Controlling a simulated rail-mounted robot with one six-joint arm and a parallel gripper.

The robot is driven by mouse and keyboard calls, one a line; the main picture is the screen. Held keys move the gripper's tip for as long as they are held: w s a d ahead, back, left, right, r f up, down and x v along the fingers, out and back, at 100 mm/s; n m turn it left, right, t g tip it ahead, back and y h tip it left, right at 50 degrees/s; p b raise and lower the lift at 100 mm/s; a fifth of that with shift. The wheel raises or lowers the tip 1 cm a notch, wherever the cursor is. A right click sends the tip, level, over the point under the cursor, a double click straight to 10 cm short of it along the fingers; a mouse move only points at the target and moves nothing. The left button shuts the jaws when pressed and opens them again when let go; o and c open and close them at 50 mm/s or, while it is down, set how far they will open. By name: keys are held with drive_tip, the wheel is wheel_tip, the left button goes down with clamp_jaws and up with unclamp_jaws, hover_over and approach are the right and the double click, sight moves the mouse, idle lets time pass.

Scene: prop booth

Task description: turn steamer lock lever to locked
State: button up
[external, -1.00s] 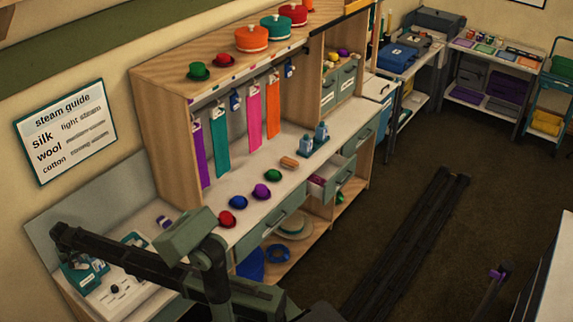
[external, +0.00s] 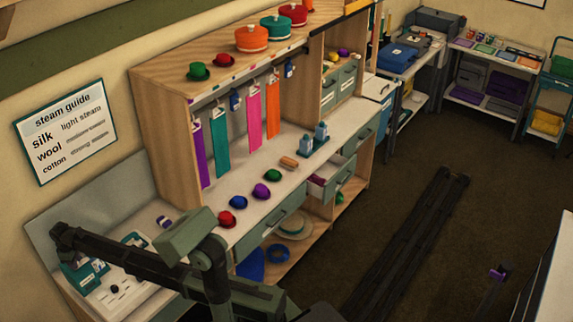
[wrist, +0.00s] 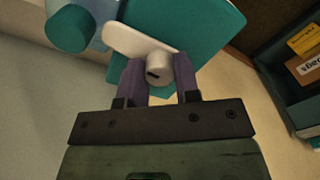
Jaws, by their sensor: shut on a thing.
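The teal steamer (external: 82,277) stands at the left end of the counter, partly hidden behind my arm. In the wrist view, its teal body (wrist: 205,25) carries a pale lever (wrist: 130,40) with a round hub and a dark slot mark. The lever slants from upper left to lower right. My gripper (wrist: 159,75) has its two purple fingers on either side of the hub, shut on the lever. In the external view my gripper's fingertips are hidden near the steamer. I cannot read the lock position.
A white panel with dark knobs (external: 122,290) lies beside the steamer. Small coloured hats, such as the red one (external: 226,219), line the counter to the right. A steam guide sign (external: 67,132) hangs on the wall. In the wrist view, a dark bin (wrist: 290,85) with labels is at right.

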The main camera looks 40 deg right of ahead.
drive_tip(key=shift+n, duration=0.6)
drive_tip(key=o, duration=0.9)
wheel_tip(320, 180, up, 11)
drive_tip(key=p, duration=1)
drive_tip(key=shift+f+p, duration=0.1)
drive_tip(key=shift+p, duration=0.3)
